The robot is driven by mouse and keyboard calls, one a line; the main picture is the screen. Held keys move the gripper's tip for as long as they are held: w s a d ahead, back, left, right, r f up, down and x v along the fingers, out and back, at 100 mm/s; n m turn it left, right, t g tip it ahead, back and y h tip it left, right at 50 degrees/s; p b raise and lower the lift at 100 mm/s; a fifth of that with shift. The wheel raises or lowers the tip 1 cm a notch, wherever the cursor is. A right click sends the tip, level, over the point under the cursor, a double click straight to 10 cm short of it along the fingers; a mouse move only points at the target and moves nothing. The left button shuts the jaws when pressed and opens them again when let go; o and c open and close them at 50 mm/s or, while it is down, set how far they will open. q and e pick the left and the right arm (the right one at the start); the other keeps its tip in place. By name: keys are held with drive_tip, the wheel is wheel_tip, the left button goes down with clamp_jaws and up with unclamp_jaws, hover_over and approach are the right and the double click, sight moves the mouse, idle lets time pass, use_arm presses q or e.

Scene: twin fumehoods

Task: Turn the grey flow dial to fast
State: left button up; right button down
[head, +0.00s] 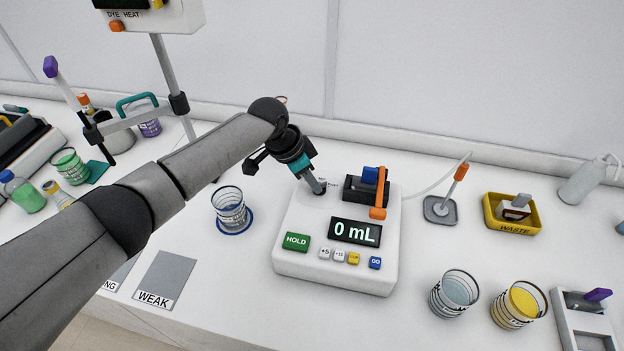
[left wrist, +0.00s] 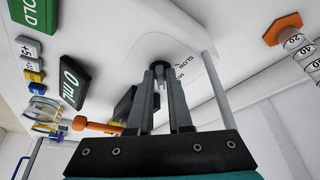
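The dosing unit (head: 290,262) is a white box with a display reading "0 mL" and a green HOLD button. The grey flow dial (head: 321,187) is at its back left corner, mostly hidden by my left gripper (head: 318,190). In the left wrist view, the dial (left wrist: 158,68) shows as a dark round knob beside the printed word SLOW. My left gripper's fingers (left wrist: 162,75) are close together, one on each side of the dial's grip, and look shut on it. Its exact pointing direction is hidden. My right gripper is in neither view.
A black holder with a blue block and orange lever (head: 381,190) stands on the unit, right of the dial. A beaker (head: 230,208) on a blue coaster is to its left. Two beakers, clear (head: 454,293) and yellow (head: 519,304), stand front right. A yellow waste tray (head: 513,226) is farther right.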

use_arm(q)
drive_tip(key=o, duration=0.3)
drive_tip(key=shift+o, duration=0.2)
drive_tip(key=shift+r, duration=0.1)
drive_tip(key=v, duration=1.5)
drive_tip(key=shift+a+p, duration=0.15)
drive_tip(key=shift+p, duration=0.2)
drive_tip(key=shift+s, duration=0.1)
